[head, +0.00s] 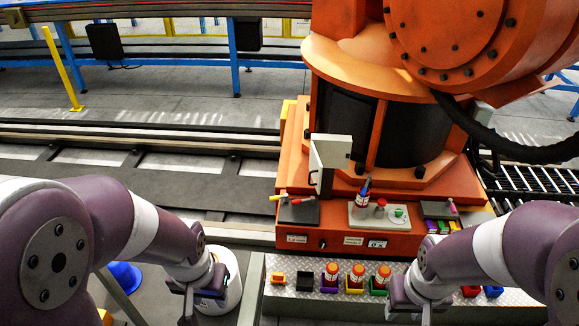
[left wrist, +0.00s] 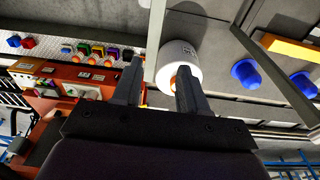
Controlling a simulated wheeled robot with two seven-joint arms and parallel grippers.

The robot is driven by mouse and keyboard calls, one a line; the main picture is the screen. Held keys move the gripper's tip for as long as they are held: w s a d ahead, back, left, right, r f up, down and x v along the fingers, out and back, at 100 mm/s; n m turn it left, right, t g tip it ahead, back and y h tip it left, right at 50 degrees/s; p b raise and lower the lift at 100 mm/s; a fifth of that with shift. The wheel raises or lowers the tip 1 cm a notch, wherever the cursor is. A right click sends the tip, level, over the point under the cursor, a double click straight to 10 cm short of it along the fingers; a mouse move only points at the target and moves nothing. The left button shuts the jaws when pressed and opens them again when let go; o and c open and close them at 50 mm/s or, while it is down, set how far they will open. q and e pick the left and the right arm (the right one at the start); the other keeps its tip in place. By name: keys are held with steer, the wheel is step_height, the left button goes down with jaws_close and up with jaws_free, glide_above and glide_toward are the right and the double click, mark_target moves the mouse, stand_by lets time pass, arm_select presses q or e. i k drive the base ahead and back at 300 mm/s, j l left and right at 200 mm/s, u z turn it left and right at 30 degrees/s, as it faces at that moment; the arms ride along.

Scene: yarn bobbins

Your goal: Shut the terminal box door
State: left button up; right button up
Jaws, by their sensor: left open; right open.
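The terminal box (head: 334,150) is a small pale grey box on the orange machine base, near the picture's middle. Its door (head: 316,166) appears as a narrow pale panel on the box's left side with a dark handle, swung outward. How wide it stands open is hard to tell. My left gripper (head: 186,306) is low at the left, well apart from the box. In the left wrist view my left gripper (left wrist: 158,76) is open and empty, with a white cylinder beyond its fingers. My right gripper (head: 412,306) is open at the lower right, apart from the door.
A grey platform (head: 360,222) with a red-and-white bottle stands right of the box. Screwdrivers lie on a dark pad (head: 300,212) below the door. Several bobbins stand on a metal shelf (head: 318,296) in front. The white cylinder (head: 232,290) stands beside my left wrist.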

mark_target(316, 166)
steer(key=i+l, duration=0.9)
steer(key=j+u, duration=0.05)
